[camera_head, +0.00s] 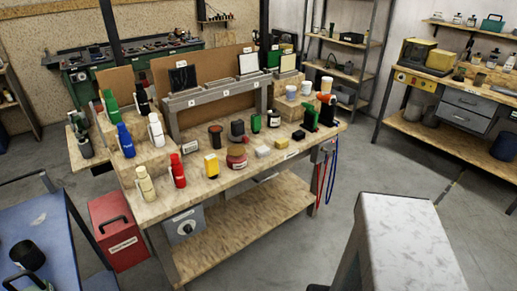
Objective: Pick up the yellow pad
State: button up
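Several yellow things stand on the wooden workbench (232,189), and I cannot tell for sure which is the yellow pad. A small flat yellow block (281,142) lies near the front edge, right of centre. An upright yellow item (211,165) stands further left, between a red bottle (177,170) and a dark red round container (237,161). All three look unobstructed. My gripper is not in view, so its state does not show.
Bottles crowd the bench's left end; cups and a red-and-black tool (326,100) stand at its right. A red box (116,231) is on the floor at left, and a blue-topped table (40,235) stands lower left.

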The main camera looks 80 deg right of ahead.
aim_at(280, 143)
jog(key=u, duration=0.4)
jog(key=k, duration=0.25)
jog(key=u, duration=1.1)
jog(key=k, duration=1.75)
jog(key=z, duration=0.5)
